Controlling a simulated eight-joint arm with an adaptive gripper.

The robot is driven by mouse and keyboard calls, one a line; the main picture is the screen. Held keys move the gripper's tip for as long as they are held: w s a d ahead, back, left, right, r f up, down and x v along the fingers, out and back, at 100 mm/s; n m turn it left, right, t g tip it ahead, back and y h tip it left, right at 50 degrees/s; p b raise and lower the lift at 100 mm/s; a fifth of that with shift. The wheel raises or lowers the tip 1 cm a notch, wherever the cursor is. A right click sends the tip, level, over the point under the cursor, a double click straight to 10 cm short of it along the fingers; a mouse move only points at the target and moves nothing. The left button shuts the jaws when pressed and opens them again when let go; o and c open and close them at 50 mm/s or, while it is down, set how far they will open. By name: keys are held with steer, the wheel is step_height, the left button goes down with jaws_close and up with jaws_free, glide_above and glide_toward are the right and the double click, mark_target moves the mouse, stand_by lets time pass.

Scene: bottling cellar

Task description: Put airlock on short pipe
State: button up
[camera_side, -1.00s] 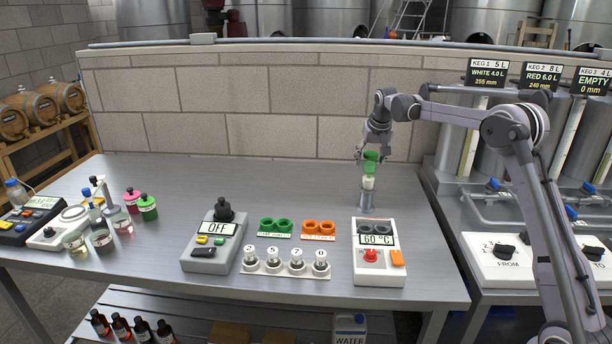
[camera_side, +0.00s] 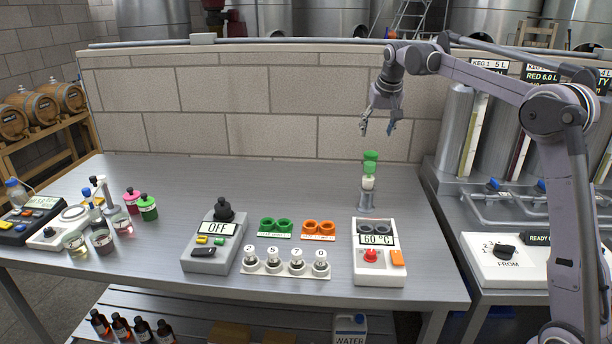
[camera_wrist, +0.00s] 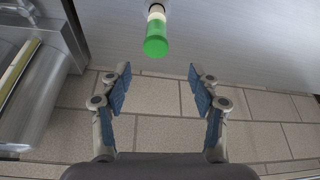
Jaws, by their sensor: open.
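The airlock (camera_side: 370,161) is a small piece with a green top and a whitish lower part (camera_side: 368,182). It stands upright on top of the short grey metal pipe (camera_side: 367,200) at the back right of the bench. In the wrist view the airlock (camera_wrist: 156,40) shows its green top, with the pale part beyond it. My gripper (camera_side: 377,128) is open and empty, above the airlock and apart from it. In the wrist view my gripper's two blue-padded fingers (camera_wrist: 160,80) are spread, with nothing between them. The pipe is mostly hidden behind the airlock in the wrist view.
A white heater box (camera_side: 380,272) reading 60 °C stands in front of the pipe. A grey box (camera_side: 212,245) reading OFF, green holders (camera_side: 275,226) and orange holders (camera_side: 318,229) lie to the left. A brick wall (camera_side: 250,110) rises behind. The bench's back left is clear.

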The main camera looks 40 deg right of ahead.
steer(key=s+a+n+t+y, duration=0.1)
steer(key=s+a+n+t, duration=0.15)
steer(key=s+a, duration=1.1)
steer(key=s+a+f+n+y, duration=0.1)
steer(key=s+a+f+n, duration=0.3)
steer(key=s+a+f, duration=0.7)
steer(key=s+t, duration=0.1)
steer(key=s, duration=0.1)
steer(key=shift+s+a+f+y, duration=0.25)
steer(key=shift+s+a+y, duration=0.05)
steer(key=shift+a, duration=0.05)
steer(key=shift+n, duration=0.25)
